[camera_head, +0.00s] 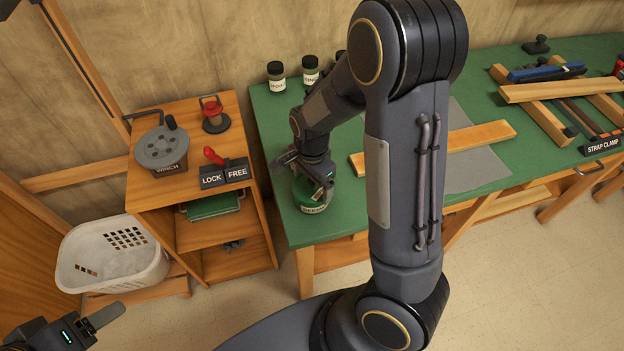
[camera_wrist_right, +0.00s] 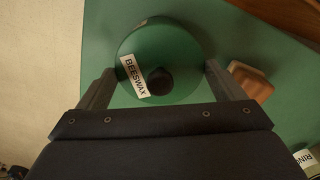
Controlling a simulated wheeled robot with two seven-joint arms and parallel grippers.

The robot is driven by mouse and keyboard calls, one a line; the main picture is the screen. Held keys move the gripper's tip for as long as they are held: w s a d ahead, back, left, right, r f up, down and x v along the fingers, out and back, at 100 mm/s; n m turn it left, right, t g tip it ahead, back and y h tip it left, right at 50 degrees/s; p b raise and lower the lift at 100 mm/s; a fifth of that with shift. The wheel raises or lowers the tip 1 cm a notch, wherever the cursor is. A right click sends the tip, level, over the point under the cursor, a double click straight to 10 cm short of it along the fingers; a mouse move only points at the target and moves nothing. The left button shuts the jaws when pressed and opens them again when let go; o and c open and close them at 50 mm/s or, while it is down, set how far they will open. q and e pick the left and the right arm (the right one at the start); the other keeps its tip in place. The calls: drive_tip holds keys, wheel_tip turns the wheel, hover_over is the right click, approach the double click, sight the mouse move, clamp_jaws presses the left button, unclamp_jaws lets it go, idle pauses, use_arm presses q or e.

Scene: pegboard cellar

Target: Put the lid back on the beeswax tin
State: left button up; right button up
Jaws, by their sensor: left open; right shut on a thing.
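In the right wrist view, the round green lid (camera_wrist_right: 185,48) has a black knob and a BEESWAX label. My right gripper (camera_head: 312,177) points down at the tin, its fingers shut on opposite sides of the lid; they also show in the wrist view (camera_wrist_right: 160,85). The lid is over the tin, but I cannot tell whether it is seated. My left gripper (camera_head: 100,318) is open and empty, low at the left, away from the bench.
Several small jars (camera_head: 277,77) stand at the back of the green bench (camera_head: 272,120). A wooden bar (camera_head: 480,136) lies right of the tin, partly behind my right arm. A wooden cart (camera_head: 150,197) with a winch (camera_head: 161,147) stands left, beside a white basket (camera_head: 112,255).

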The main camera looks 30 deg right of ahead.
idle(0.7)
drive_tip(key=o, duration=0.7)
drive_tip(key=shift+r+p, duration=3.45)
drive_tip(key=shift+r, duration=0.05)
clamp_jaws()
